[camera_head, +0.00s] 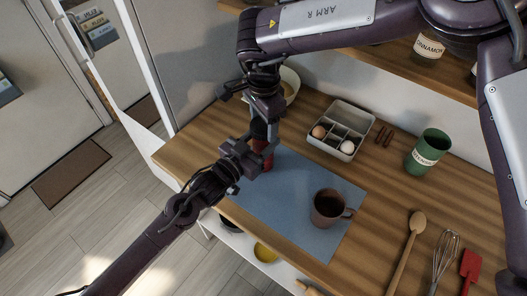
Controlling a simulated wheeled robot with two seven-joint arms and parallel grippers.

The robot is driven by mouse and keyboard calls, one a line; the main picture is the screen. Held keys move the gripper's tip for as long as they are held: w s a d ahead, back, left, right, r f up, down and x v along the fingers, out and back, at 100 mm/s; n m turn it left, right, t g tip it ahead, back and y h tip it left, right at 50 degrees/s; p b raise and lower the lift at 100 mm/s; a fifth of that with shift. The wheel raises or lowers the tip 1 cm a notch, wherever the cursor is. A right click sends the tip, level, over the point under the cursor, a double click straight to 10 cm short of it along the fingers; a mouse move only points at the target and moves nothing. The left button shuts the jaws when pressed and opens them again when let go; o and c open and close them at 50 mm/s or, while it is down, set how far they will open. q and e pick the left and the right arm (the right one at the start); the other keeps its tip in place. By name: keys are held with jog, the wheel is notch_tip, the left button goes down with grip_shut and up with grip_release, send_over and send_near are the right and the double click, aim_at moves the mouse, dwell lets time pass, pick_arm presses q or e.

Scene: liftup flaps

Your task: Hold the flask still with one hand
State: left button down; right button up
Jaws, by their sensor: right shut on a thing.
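The flask (264,150) stands upright at the left end of the blue mat (285,208); its red body shows between my two grippers, with a dark upper part. My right gripper (263,112) comes down from above and is shut on the top of the flask. My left gripper (248,160) reaches in from the lower left and is right beside the flask's body. Its fingers are partly hidden, and I cannot tell whether they touch the flask or how far apart they are.
A dark mug (328,208) stands on the mat. Behind are an egg tray (338,128), a green canister (428,152) and a pale bowl (289,82). A wooden spoon (408,250), whisk (444,258) and red spatula (468,268) lie at the right. A shelf (400,66) overhangs the back.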

jog(key=m, duration=0.4)
jog(key=shift+c, duration=0.5)
jog(key=m, duration=1)
jog(key=shift+f+m, duration=0.1)
jog(key=shift+m, duration=0.2)
jog(key=m, duration=0.2)
jog(key=shift+m, duration=0.4)
jog(key=m, duration=0.4)
jog(key=shift+m, duration=0.4)
jog(key=m, duration=0.9)
jog(key=shift+m, duration=0.3)
jog(key=m, duration=0.3)
jog(key=o, duration=1.2)
